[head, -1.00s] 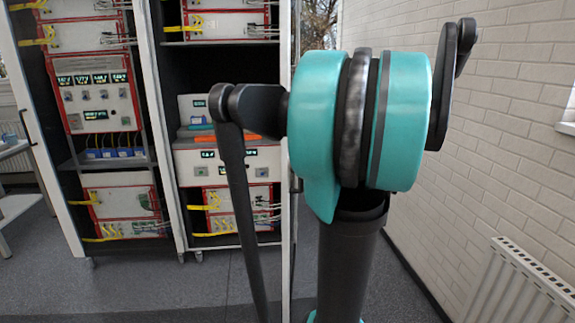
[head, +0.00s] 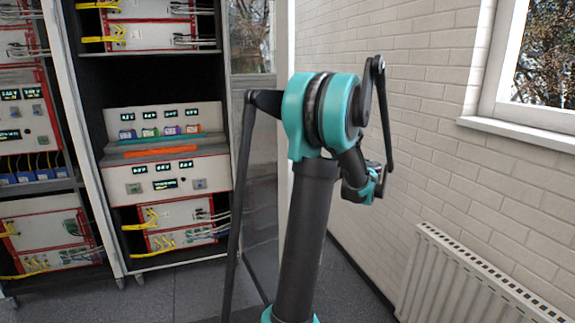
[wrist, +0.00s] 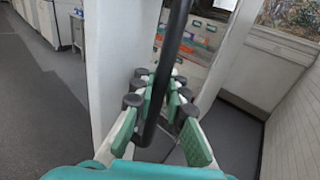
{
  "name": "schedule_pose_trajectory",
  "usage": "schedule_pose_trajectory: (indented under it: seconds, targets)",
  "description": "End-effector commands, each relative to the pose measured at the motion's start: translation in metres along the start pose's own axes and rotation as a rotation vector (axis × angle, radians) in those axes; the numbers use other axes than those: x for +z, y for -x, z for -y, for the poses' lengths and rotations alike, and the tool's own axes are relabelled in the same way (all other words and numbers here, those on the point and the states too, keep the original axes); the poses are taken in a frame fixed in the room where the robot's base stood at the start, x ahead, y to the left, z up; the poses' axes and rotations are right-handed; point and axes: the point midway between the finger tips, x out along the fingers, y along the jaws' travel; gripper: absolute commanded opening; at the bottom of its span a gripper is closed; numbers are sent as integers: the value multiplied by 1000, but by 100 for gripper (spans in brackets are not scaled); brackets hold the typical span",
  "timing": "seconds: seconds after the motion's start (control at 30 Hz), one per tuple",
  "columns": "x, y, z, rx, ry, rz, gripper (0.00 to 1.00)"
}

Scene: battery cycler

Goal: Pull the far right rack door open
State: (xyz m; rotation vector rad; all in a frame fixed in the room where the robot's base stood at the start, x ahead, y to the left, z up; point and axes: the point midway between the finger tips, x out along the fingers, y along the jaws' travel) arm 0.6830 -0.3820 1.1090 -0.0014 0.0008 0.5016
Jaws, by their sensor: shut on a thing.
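The far right rack (head: 66,60) stands left of centre in the head view, with its front uncovered and its shelves showing. Its door (head: 284,80) stands swung out from the rack's right side, its glass panel seen at a slant and partly behind my arm. In the wrist view a pale door edge (wrist: 108,50) runs upright just left of my gripper (wrist: 158,88). My gripper is shut on a black upright bar, the door handle (wrist: 174,40), which passes between its fingers. My gripper's fingers cannot be made out in the head view.
A brick wall (head: 420,130) with a window and a white radiator (head: 465,280) bounds the right side. Another rack (head: 35,150) with red-framed units stands at the left. Grey floor (wrist: 45,110) is clear at the left of the wrist view.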

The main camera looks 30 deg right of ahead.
Motion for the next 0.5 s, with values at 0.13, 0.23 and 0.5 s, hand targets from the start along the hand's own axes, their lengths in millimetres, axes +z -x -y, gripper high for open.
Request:
schedule_pose_trajectory:
  seconds: [0.13,0.23,0.5]
  targets:
    - [1,5,11,13,0,1,0]
    - [1,7,14,18,0,2,0]
    - [1,7,14,20,-1,3,0]
